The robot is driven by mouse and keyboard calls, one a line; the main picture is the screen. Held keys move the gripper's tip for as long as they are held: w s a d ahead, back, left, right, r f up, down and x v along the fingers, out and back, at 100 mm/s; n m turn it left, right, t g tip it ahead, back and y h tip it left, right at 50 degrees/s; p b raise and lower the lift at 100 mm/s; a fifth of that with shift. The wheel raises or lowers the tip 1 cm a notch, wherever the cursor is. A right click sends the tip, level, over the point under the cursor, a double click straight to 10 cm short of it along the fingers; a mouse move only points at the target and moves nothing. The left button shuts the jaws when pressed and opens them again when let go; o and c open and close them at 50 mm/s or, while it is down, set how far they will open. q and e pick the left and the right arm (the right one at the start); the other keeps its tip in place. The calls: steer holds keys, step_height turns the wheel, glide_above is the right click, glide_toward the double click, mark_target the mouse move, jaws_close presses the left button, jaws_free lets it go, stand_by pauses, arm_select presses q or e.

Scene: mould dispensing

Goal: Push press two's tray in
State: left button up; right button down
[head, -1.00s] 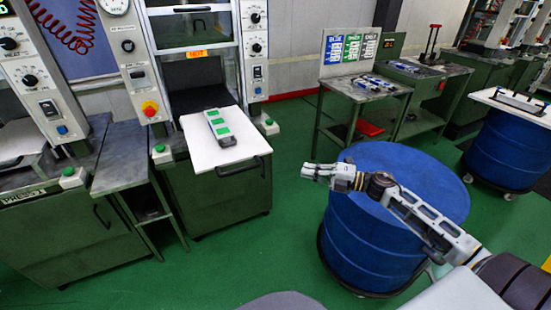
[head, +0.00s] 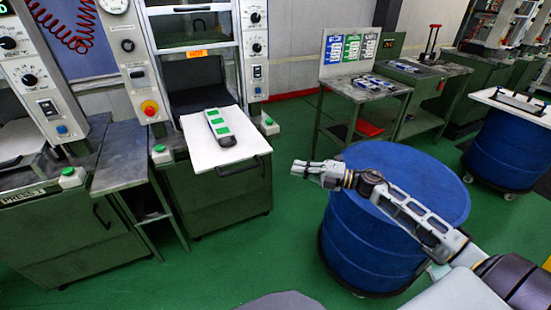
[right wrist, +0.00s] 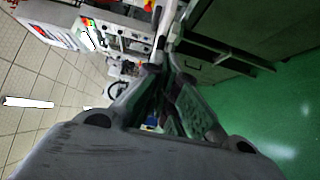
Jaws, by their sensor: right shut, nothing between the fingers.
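Press two's tray (head: 196,143) is a white plate pulled out of the middle press (head: 195,75), with a dark handle (head: 240,169) along its front edge. My left gripper is not in view.
A blue drum (head: 395,220) stands under my right arm. A narrow grey side table (head: 122,155) stands left of the middle press, beside another press. A work table (head: 365,88) with signs is at the back. Green floor (head: 245,235) is clear before the press.

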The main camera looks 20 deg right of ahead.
steer(key=shift+x, duration=1.2)
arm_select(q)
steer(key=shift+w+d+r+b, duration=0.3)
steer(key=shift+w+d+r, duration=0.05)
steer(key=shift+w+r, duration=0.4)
arm_select(e)
glide_toward(262, 154)
steer(key=shift+x, duration=2.35)
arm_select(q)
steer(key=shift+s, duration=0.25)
arm_select(e)
steer(key=shift+s+a, duration=0.1)
steer(key=shift+a, duration=0.05)
